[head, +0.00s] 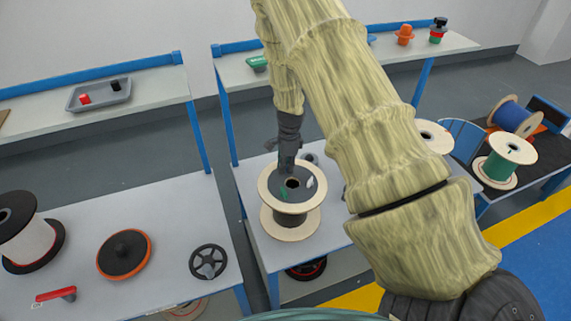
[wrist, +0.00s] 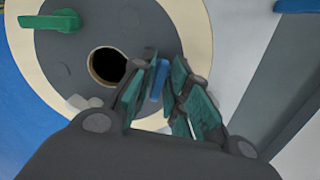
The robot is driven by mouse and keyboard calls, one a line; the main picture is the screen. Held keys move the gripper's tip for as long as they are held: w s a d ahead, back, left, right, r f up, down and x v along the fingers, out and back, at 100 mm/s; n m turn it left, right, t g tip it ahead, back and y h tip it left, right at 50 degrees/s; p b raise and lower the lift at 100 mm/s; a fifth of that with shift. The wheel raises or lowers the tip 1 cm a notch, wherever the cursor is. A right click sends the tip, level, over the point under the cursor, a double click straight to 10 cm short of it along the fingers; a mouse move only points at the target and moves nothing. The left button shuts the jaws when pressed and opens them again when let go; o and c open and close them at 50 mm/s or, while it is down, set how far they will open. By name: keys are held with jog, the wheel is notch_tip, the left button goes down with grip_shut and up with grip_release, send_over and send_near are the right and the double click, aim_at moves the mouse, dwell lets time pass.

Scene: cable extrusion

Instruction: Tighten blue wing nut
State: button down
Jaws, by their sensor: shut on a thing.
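The blue wing nut (wrist: 157,80) shows as a narrow blue strip between the teal-padded fingers of my gripper (wrist: 163,72) in the wrist view. The gripper is shut on it, at the edge of a dark grey disc beside the round centre hole. Most of the nut is hidden by the fingers. The disc sits on top of a spool with pale wooden flanges (head: 292,222), which stands upright on the table in the head view. My gripper (head: 287,168) points down at the disc's far side there, where the blue nut is not visible.
A green wing nut (wrist: 50,22) and a white one (wrist: 85,102) sit on the same disc. A black handwheel (head: 209,262) and an orange-rimmed black disc (head: 124,254) lie on the left table. Other spools (head: 504,160) stand at the right. A grey tray (head: 98,94) is on the back shelf.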

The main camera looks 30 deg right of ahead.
jog(key=shift+m, duration=0.4)
jog(key=c, duration=1.4)
grip_release()
jog(key=shift+o, duration=0.2)
jog(key=shift+r, duration=0.1)
notch_tip(320, 180, up, 12)
jog(key=shift+s+d, duration=0.3)
jog(key=shift+d, duration=0.05)
jog(key=shift+f, duration=0.2)
